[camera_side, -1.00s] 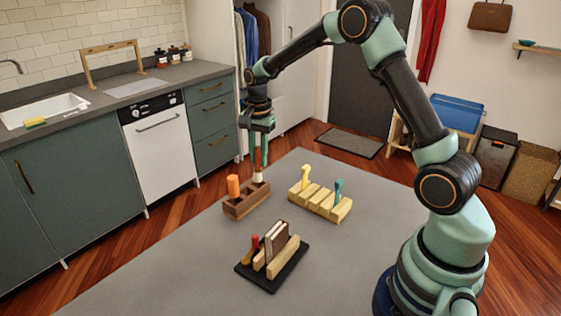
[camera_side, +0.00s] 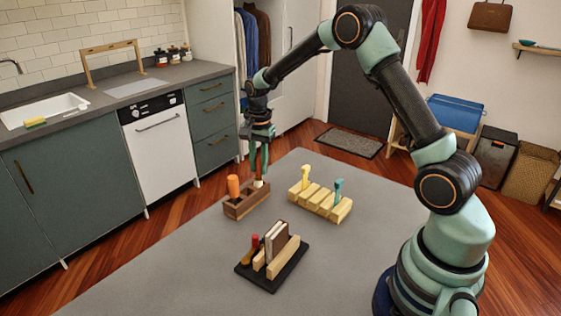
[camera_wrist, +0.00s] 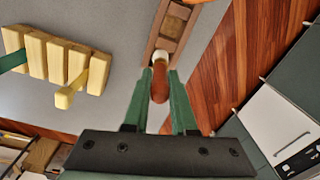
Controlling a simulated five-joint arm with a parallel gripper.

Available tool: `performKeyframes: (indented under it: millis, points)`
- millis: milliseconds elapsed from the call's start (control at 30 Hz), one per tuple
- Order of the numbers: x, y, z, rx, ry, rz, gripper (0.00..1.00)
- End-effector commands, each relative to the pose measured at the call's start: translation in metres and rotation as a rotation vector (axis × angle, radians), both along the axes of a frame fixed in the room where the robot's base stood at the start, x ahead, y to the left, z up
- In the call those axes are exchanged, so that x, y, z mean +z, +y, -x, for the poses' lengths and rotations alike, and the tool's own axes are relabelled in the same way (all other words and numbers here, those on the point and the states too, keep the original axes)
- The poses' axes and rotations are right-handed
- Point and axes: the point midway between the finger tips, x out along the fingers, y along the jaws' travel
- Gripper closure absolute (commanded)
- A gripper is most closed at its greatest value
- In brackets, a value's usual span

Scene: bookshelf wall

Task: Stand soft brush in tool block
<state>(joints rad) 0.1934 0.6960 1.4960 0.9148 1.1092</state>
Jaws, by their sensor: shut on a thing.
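My gripper (camera_side: 259,165) is shut on the soft brush, which has a reddish-brown handle (camera_wrist: 159,84) and a white end (camera_side: 258,183) pointing down. The brush is about upright at the right end of the brown wooden tool block (camera_side: 246,209). Its white end reaches the block's top in the side view. How deep it sits inside is hidden by the block's wall. The tool block also shows in the wrist view (camera_wrist: 153,46), beyond the white end. An orange-handled tool (camera_side: 233,187) stands at the block's left end.
A light wood slotted block (camera_side: 325,205) holds a yellow tool (camera_side: 305,173) and a teal tool (camera_side: 338,189). A black tray (camera_side: 270,285) with book-like pieces and a red item stands in front. The grey table (camera_side: 180,270) is bare around them.

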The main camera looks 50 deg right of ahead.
Motion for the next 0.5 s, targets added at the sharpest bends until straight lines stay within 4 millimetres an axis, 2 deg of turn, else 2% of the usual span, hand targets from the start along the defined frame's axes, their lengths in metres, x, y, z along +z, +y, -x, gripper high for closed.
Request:
performKeyframes:
  millis: [500]
  points:
    - [-0.014, 0.0, 0.0, 0.0, 0.0, 0.0, 1.0]
